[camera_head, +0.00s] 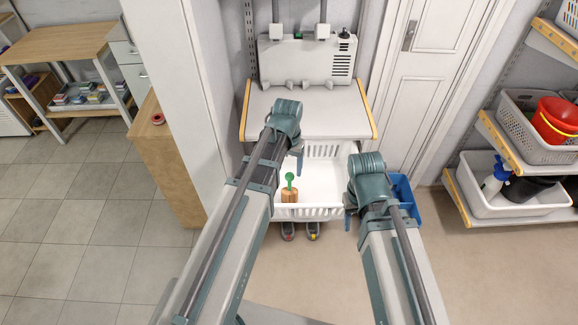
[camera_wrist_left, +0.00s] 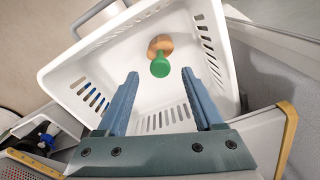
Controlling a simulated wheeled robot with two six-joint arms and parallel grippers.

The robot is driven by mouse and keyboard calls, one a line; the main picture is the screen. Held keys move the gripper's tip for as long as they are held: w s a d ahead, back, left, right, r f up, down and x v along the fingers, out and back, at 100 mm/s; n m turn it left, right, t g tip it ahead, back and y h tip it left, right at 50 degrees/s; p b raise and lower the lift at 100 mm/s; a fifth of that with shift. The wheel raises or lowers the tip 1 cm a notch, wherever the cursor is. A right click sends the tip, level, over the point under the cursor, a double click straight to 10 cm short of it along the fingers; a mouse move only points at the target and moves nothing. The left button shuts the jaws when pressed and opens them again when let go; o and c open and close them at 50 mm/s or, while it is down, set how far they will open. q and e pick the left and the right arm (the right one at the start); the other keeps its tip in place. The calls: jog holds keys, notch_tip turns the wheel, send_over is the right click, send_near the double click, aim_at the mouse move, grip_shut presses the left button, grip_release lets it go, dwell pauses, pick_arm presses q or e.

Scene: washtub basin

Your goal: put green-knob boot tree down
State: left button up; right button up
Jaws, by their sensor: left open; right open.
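The green-knob boot tree (camera_head: 289,195) stands upright in the white basket (camera_head: 325,212), near its front left, with its green knob above the brown wooden body. In the left wrist view the boot tree (camera_wrist_left: 160,66) shows knob towards the camera, just beyond my fingertips. My left gripper (camera_head: 298,157) is open and empty above the basket's left part; its two spread fingers (camera_wrist_left: 160,74) are clear in the wrist view, apart from the knob. My right gripper (camera_head: 349,218) is at the basket's right side, open, its fingers partly hidden by the arm.
A white panel unit (camera_head: 305,62) and a pale shelf (camera_head: 335,118) stand behind the basket. A blue bin (camera_head: 402,190) is to the right. Two grey items (camera_head: 300,232) lie under the basket's front.

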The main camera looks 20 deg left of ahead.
pick_arm(q)
notch_tip(320, 180, up, 5)
jog(key=p, duration=0.4)
jog(key=s+d+m+y, duration=0.1)
jog(key=s+d+m, duration=0.1)
jog(key=s+d, duration=0.8)
jog(key=s, duration=0.4)
jog(key=shift+d+r+m+g, duration=0.2)
jog(key=shift+d+m+g, duration=0.1)
